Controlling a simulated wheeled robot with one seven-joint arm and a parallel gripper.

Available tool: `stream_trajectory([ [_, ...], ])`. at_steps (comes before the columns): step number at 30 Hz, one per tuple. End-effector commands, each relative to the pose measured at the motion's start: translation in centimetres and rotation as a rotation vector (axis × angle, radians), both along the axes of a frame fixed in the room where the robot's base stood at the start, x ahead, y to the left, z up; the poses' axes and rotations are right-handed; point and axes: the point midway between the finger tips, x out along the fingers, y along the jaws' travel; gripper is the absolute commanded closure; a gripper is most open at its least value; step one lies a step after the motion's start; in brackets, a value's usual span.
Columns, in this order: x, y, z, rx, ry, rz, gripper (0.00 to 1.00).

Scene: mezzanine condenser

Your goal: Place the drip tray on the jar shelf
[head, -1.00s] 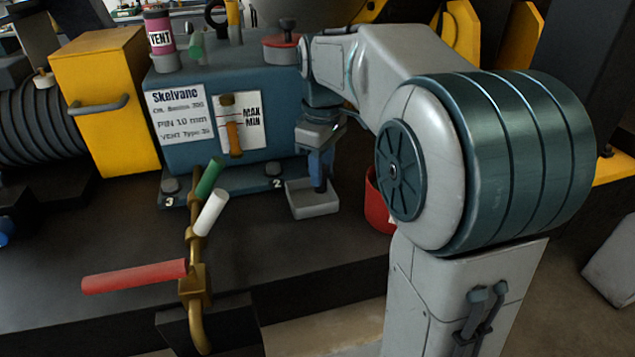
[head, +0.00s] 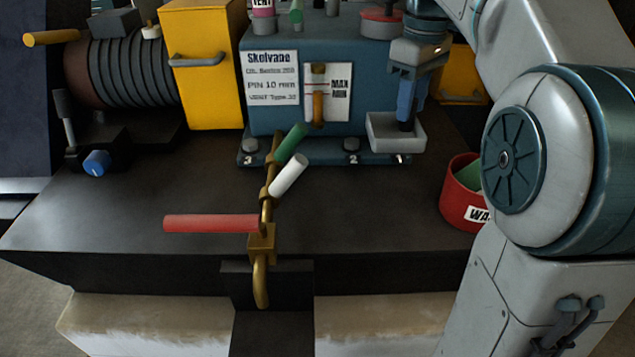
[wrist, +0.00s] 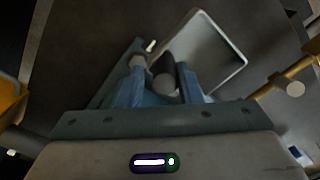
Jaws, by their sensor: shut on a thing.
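The drip tray (head: 395,141) is a shallow pale-grey open tray, in front of the right end of the blue pump housing in the head view. My gripper (head: 405,118) points down and is shut on it at its inner side. In the wrist view the tray (wrist: 232,72) extends to the upper right of my fingers (wrist: 160,82), with a dark grey rounded piece between them. The tray looks roughly level; its clearance above the bench is hard to tell. I cannot identify the jar shelf in either view.
The blue pump housing (head: 282,122) has a sign and sight gauge. Brass piping with a red lever (head: 210,223), plus green and white handles, stands in front. A red waste bin (head: 462,212) is right of the tray. The dark bench front left (head: 110,215) is clear.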

Motion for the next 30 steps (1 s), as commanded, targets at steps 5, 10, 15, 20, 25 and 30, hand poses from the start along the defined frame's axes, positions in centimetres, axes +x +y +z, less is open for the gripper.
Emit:
stream_trajectory([
  [5,-1.0,0.7,0.1,-0.003,0.000,-0.025,0.98],
  [10,-4.5,2.5,-0.2,-0.010,-0.004,-0.122,0.98],
  [15,-9.3,4.2,-1.3,-0.018,-0.006,-0.257,0.98],
  [20,-13.8,5.1,-2.9,-0.018,-0.010,-0.383,0.98],
  [25,-18.4,5.5,-5.3,-0.016,-0.011,-0.511,0.98],
  [30,-22.4,5.5,-7.9,-0.010,-0.010,-0.627,0.98],
])
